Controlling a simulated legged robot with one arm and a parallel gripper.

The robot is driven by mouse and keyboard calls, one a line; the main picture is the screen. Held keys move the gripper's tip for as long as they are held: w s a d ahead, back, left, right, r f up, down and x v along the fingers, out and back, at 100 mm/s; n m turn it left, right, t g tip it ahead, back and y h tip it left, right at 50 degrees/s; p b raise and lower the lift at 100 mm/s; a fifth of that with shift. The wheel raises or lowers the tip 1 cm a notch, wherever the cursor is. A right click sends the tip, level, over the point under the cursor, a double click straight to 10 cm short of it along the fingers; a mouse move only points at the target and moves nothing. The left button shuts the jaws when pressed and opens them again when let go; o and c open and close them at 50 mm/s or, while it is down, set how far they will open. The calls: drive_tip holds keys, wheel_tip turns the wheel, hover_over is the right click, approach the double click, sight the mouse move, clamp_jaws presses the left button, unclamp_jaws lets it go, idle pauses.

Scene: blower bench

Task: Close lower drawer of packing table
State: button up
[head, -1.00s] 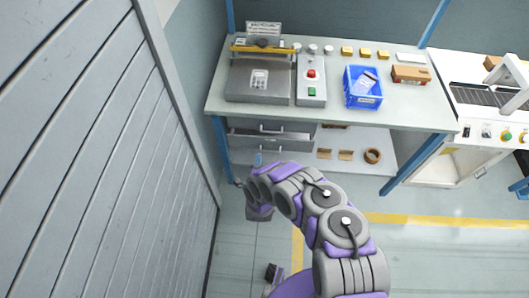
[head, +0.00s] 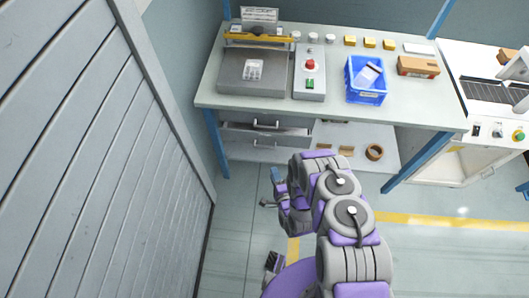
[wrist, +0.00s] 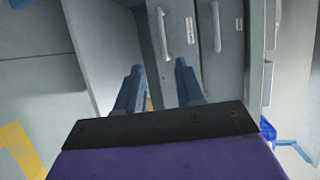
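The packing table (head: 225,96) has two grey drawers under its left end. The upper drawer (head: 290,130) and lower drawer (head: 236,143) each have a bar handle. In the wrist view, turned sideways, the lower drawer (wrist: 178,12) is left of the upper drawer (wrist: 228,60). I cannot tell exactly how far the lower drawer stands out. My gripper (head: 270,188) is in front of and below the drawers in the head view. In the wrist view my gripper (wrist: 158,76) has its two fingers apart with nothing between them, and appears clear of the handles.
A slatted grey wall (head: 90,150) stands close on the left. Blue table legs (head: 216,143) flank the drawers and lower shelf (head: 350,158), which holds a tape roll (head: 374,152). A white machine bench (head: 450,155) is at right.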

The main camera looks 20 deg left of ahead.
drive_tip(key=b+x, duration=0.3)
drive_tip(key=x, duration=1.2)
drive_tip(key=shift+r, duration=0.2)
drive_tip(key=shift+c, duration=0.2)
clamp_jaws()
